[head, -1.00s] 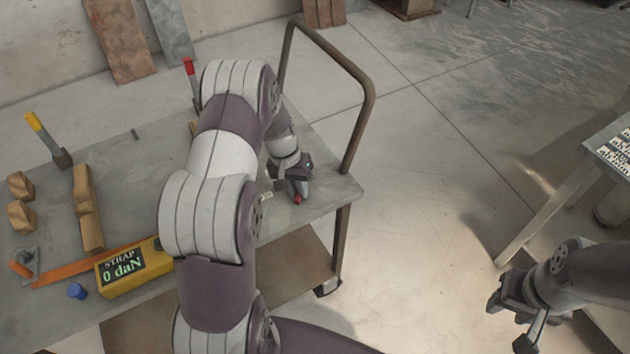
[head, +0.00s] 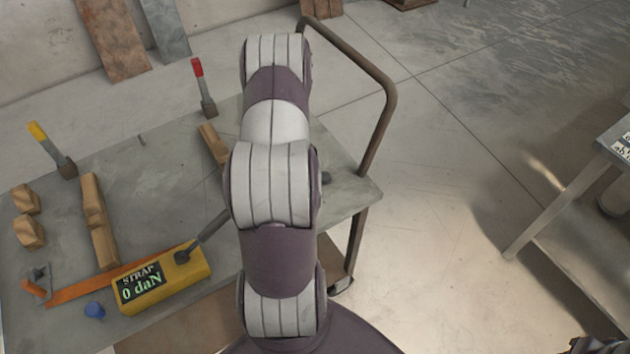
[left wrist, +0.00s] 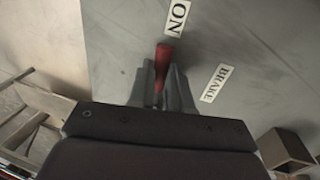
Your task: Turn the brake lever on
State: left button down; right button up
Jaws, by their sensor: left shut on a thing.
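The brake lever's red handle (left wrist: 163,58) shows in the left wrist view, between the fingers of my left gripper (left wrist: 162,85), which is shut on it. The lever's tip points toward the ON label (left wrist: 178,14). A BRAKE label (left wrist: 216,83) lies on the grey table top to the right of the lever. In the head view my left arm hides this gripper and the handle. Only a dark edge of my right gripper (head: 597,346) shows at the bottom right corner; its fingers cannot be made out.
The cart table (head: 180,150) carries a yellow STRAP box (head: 190,278) reading 0 daN, with a dark lever. A red-tipped lever (head: 204,88), a yellow-tipped lever (head: 48,146) and wooden blocks (head: 93,200) stand around. A bent rail (head: 385,95) rises at the table's right end.

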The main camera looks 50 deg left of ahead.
pick_arm(q)
jog(key=shift+w+a+r+m, duration=0.1)
jog(key=shift+w+a+m, duration=0.1)
jog(key=shift+m, duration=0.1)
jog(key=c, duration=1.1)
grip_release()
jog(key=shift+o, duration=0.2)
jog(key=shift+s, duration=0.1)
notch_tip(320, 180, up, 12)
jog(key=a+p, duration=0.1)
jog(key=a, duration=0.1)
jog(key=shift+w+a+r+p, duration=0.15)
jog(key=shift+w+a+p, duration=0.1)
jog(key=shift+p, duration=0.15)
jog(key=shift+d, duration=0.1)
